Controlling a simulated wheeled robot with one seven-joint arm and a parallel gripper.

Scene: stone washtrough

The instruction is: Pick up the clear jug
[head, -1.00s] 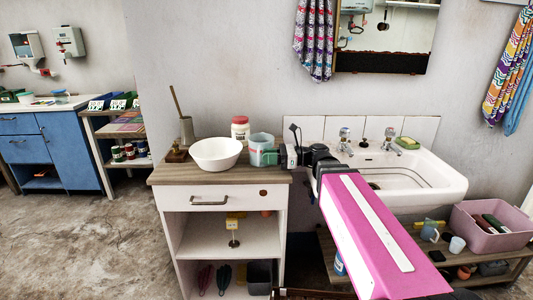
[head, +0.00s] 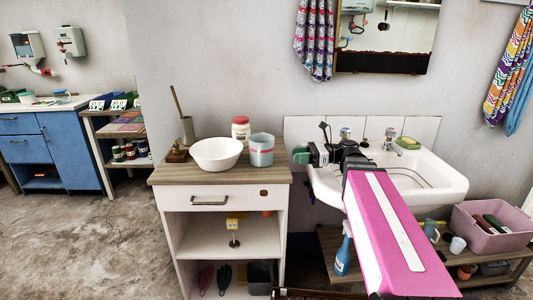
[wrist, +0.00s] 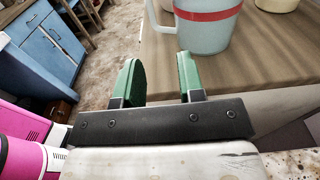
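A white bowl (head: 217,155) and a red-lidded jar (head: 240,130) stand to the left of and behind the jug. The white sink (head: 440,187) with taps is on the right, below my arm. The front strip of the cabinet top (head: 225,177) is clear.

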